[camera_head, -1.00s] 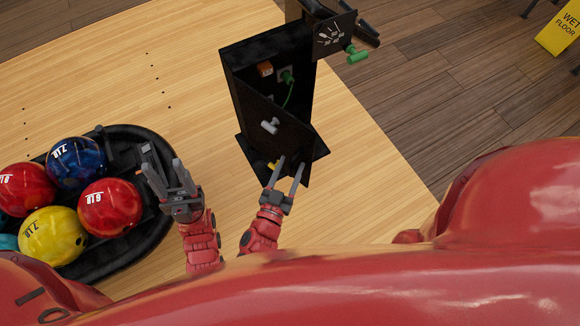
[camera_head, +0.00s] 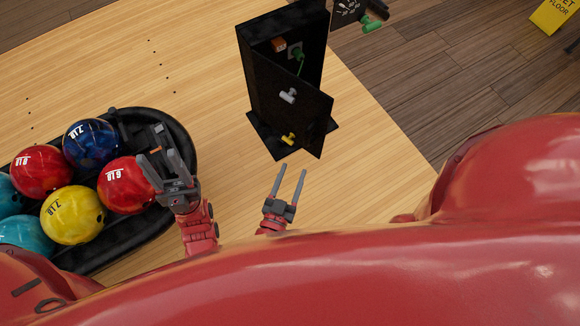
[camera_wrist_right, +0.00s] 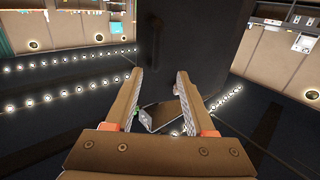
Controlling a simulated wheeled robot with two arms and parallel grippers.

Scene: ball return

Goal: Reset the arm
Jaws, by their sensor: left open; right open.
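My left gripper (camera_head: 168,170) is open and empty. In the head view it overlaps the right part of the ball rack, next to a red ball; I cannot tell whether it touches anything. My right gripper (camera_head: 289,182) is open and empty over the wooden floor, just below the black cabinet (camera_head: 262,95). In the right wrist view its two fingers (camera_wrist_right: 158,85) are spread with nothing gripped between them.
A black ball rack (camera_head: 182,137) at left holds several bowling balls, among them a red ball (camera_head: 122,186) and a yellow ball (camera_head: 72,215). A dial panel with a green handle (camera_head: 371,25) sits at the top. A yellow wet-floor sign (camera_head: 553,15) stands far right.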

